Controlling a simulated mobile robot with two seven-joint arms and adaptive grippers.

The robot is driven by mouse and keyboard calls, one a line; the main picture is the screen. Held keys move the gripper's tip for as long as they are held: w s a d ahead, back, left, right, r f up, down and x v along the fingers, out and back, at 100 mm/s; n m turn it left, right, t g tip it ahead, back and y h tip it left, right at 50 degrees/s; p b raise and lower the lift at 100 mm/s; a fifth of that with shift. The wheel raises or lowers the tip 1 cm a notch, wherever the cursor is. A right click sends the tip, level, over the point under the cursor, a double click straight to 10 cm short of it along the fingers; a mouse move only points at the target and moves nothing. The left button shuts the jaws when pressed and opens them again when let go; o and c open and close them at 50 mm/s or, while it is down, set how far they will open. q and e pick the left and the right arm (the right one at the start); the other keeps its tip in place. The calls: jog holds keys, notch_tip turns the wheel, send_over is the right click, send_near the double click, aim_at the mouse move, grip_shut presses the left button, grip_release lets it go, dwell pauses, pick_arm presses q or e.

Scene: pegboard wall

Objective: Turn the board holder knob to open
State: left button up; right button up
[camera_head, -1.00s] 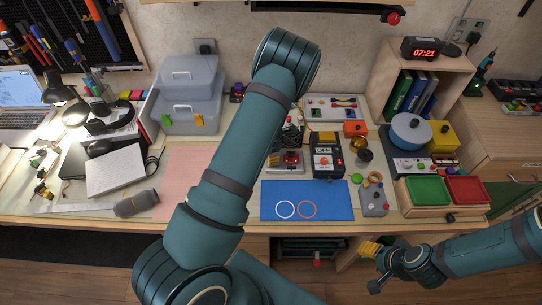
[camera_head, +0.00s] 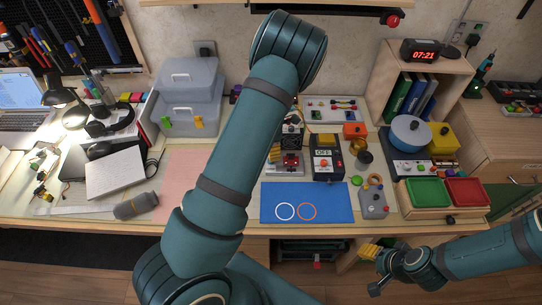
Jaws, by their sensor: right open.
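A small grey fixture holding a red part (camera_head: 291,160) stands on the bench behind the blue mat (camera_head: 330,201). It may be the board holder; its left side is partly behind my left arm, and I cannot make out a knob. My left arm rises across the middle of the view and its gripper is hidden. My right gripper (camera_head: 388,273) is low at the right, in front of and below the bench edge, open and empty. It is well apart from the fixture.
A black box marked OFF (camera_head: 325,158) stands right of the fixture. A grey control box (camera_head: 374,203), green tray (camera_head: 427,192) and red tray (camera_head: 467,191) are farther right. Grey toolboxes (camera_head: 187,112) stand at the back left.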

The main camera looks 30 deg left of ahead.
pick_arm(q)
notch_tip(320, 180, up, 6)
jog(key=shift+s, duration=0.1)
dwell(0.7)
